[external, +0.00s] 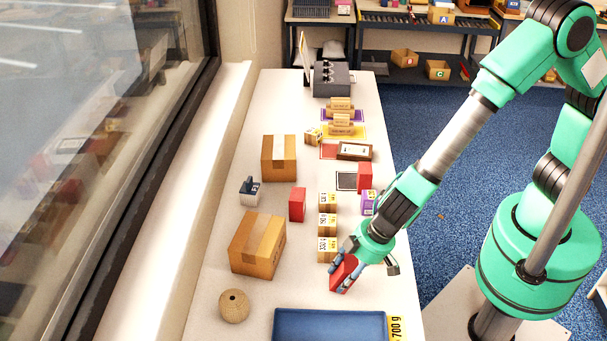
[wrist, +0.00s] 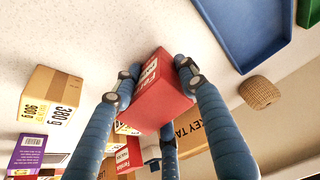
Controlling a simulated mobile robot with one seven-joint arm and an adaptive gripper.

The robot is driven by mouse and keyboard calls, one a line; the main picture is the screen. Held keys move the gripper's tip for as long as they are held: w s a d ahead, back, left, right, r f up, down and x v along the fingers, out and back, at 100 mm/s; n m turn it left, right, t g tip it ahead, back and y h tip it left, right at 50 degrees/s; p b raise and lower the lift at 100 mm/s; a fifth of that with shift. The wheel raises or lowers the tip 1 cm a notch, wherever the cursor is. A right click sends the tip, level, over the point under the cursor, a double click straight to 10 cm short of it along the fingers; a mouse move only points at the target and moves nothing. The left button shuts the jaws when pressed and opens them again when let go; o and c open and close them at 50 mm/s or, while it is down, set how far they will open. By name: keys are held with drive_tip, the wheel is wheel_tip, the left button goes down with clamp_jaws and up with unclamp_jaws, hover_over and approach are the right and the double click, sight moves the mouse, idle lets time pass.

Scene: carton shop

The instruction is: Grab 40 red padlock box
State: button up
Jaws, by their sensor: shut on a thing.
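My gripper (external: 346,268) is shut on a red box (external: 341,277) over the front part of the white table, just behind the blue tray. In the wrist view my blue fingers (wrist: 158,85) press on the sides of this red box (wrist: 163,104), which has white lettering too small to read fully. The box looks tilted in the external view, and I cannot tell whether it touches the table. Two more red boxes stand farther back, one at the middle (external: 297,204) and one at the right edge (external: 364,177). I cannot read a 40 on any of them.
A blue tray (external: 330,325) with a yellow 700 g label lies at the front. A ball of twine (external: 234,306) and a large carton (external: 257,245) are to the left. Several small labelled cartons (external: 327,225) line up behind my gripper. A window borders the table's left side.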

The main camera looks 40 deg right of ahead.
sight(347, 265)
drive_tip(key=shift+r, duration=0.5)
wheel_tip(347, 265, up, 3)
drive_tip(key=shift+d+f+p, duration=0.15)
drive_tip(key=shift+p, duration=0.55)
drive_tip(key=s+d+r, duration=0.1)
drive_tip(key=s+d, duration=0.7)
drive_tip(key=d, duration=0.5)
drive_tip(key=shift+d, duration=0.2)
drive_tip(key=shift+s+r, duration=0.1)
drive_tip(key=shift+r, duration=0.1)
